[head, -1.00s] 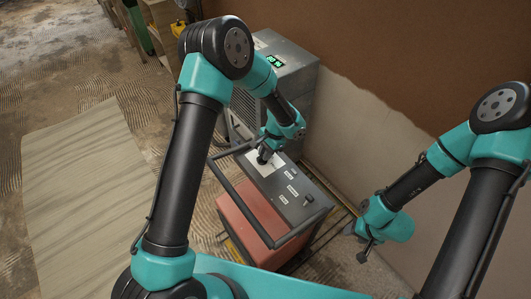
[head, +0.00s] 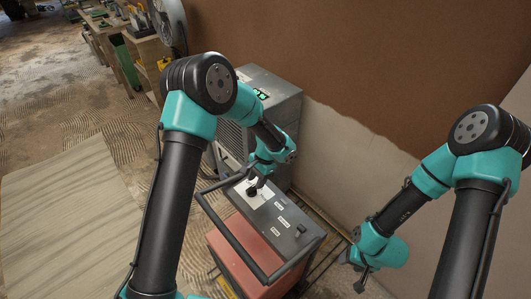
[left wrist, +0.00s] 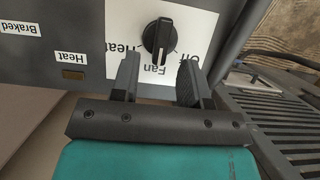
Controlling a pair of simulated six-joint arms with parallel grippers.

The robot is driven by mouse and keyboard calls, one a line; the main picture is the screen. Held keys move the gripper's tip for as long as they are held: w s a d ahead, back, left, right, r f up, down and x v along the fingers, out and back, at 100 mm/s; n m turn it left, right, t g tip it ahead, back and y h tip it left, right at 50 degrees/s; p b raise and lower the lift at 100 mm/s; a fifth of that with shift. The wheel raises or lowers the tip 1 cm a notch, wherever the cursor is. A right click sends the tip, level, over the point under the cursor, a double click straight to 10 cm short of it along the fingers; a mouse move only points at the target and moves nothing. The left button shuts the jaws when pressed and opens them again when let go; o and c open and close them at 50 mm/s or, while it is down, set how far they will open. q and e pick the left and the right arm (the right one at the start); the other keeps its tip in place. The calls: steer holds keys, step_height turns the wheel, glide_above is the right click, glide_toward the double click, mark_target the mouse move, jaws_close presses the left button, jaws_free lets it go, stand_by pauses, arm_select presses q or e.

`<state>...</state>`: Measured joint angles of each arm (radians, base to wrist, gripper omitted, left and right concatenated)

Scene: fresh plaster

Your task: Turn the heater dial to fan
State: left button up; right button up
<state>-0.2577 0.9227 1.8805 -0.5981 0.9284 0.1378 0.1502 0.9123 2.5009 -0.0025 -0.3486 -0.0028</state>
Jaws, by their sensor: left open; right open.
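The heater dial is a round black knob (left wrist: 160,35) on a white plate marked Heat, Fan and Off, upside down in the left wrist view. Its ridge stands nearly upright in that picture, one end toward the Fan label (left wrist: 155,69). In the head view the knob (head: 251,192) is close under my left gripper (head: 259,181). My right gripper (head: 358,274) is open and empty, right of the cart.
The grey control panel (head: 290,240) has a tube handle (head: 229,238) around it and a red body (head: 236,265) below. A small lever (head: 299,230) stands on it. A wall closes the right side.

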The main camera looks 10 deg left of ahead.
arm_select(q)
steer(key=v, duration=1.4)
steer(key=shift+r, duration=0.35)
steer(key=shift+d+f, duration=0.1)
steer(key=shift+d, duration=0.05)
steer(key=x, duration=1.6)
steer(key=shift+w, duration=0.1)
